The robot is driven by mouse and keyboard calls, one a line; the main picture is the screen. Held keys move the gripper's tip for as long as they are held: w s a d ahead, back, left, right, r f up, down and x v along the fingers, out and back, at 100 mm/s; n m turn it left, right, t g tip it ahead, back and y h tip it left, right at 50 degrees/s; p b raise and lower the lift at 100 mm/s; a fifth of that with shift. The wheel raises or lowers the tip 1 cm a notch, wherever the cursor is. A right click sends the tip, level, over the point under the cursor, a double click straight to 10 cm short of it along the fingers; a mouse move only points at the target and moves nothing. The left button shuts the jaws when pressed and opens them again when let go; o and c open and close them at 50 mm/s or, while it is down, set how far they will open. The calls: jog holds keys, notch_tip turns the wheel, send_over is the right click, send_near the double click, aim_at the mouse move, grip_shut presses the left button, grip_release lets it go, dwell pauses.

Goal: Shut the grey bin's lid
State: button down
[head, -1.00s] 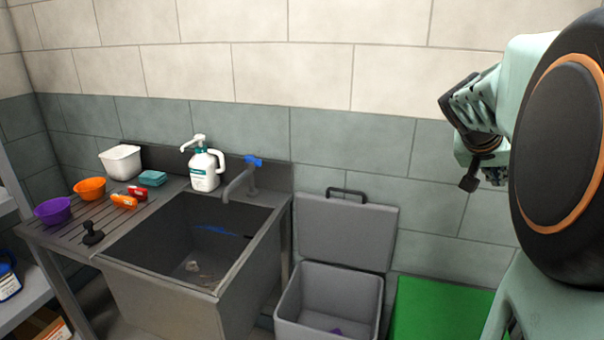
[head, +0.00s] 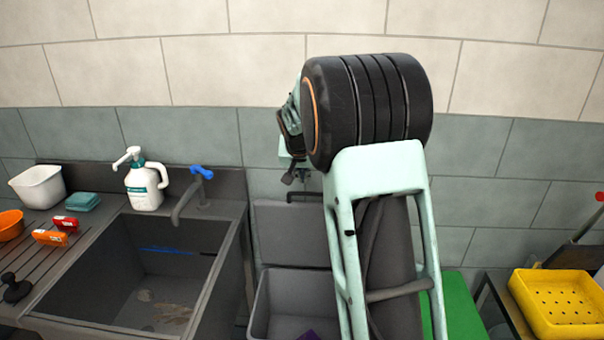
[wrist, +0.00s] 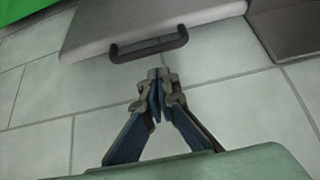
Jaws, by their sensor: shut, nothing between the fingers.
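The grey bin (head: 262,306) stands on the floor right of the sink, partly hidden behind my arm. Its lid (head: 288,234) is open, standing upright at the back near the tiled wall, with a dark handle (head: 303,196) on its top edge. In the wrist view the lid (wrist: 130,20) and its handle (wrist: 148,49) lie just beyond my fingertips. My gripper (wrist: 157,76) is shut and empty, apart from the handle. In the head view my gripper (head: 289,178) is small and partly hidden, above the lid. Something purple (head: 308,336) lies in the bin.
A green thing (head: 455,300) is right of the bin. A yellow perforated crate (head: 560,303) is at the far right.

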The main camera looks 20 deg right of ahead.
jog(key=x, duration=0.6)
jog(key=shift+w+f, duration=0.2)
jog(key=shift+w, duration=0.05)
jog(key=shift+s+f, duration=0.1)
